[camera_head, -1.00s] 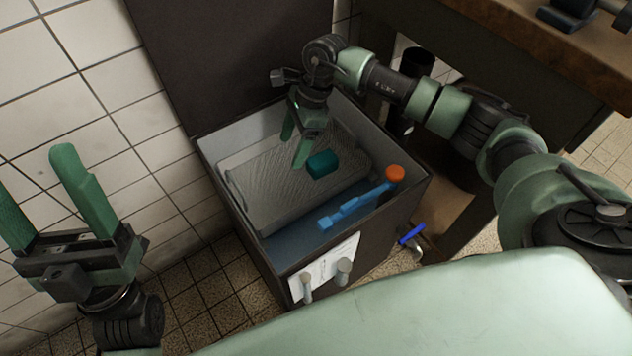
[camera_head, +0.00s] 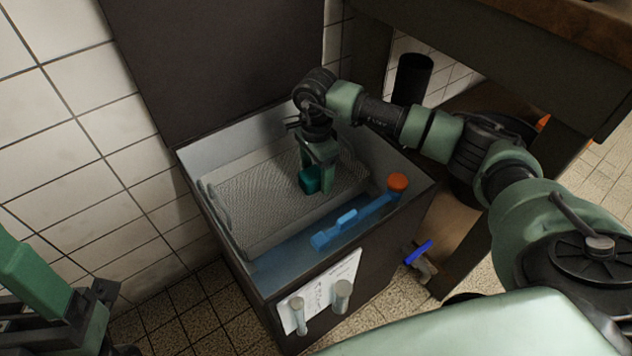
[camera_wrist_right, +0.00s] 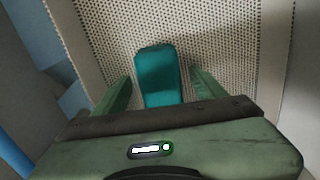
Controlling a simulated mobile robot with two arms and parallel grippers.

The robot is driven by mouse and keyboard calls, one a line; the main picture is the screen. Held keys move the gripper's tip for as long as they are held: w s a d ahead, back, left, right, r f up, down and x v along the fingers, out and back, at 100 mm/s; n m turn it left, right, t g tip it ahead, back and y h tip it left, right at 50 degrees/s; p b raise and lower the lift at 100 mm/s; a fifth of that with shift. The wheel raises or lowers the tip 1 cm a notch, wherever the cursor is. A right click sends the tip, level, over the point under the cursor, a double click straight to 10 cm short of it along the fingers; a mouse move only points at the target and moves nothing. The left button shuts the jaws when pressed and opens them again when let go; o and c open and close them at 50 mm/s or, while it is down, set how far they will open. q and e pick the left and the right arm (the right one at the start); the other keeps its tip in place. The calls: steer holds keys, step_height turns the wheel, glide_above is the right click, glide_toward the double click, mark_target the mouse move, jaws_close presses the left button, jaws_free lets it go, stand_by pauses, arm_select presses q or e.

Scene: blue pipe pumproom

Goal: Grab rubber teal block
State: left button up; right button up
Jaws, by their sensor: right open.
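The teal block (camera_head: 310,181) lies in the wire mesh basket (camera_head: 251,232), which sits inside a dark open-topped tank (camera_head: 232,249). My right gripper (camera_head: 316,180) reaches down into the basket, at the block. In the right wrist view the teal block (camera_wrist_right: 158,76) is between the two open green fingers of my right gripper (camera_wrist_right: 162,84), with a gap visible on each side. In the head view a finger hides part of the block. My left gripper (camera_head: 42,290) is at the lower left, cut off by the frame edge, so its fingertips are not clear.
A blue tool with an orange end (camera_head: 352,216) lies in the tank beside the basket. The raised dark lid (camera_head: 210,65) stands behind. A blue-handled valve (camera_head: 418,252) is on the right. A tiled wall (camera_head: 60,130) is on the left.

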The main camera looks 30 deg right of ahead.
steer(key=shift+f, duration=0.15)
jaws_close()
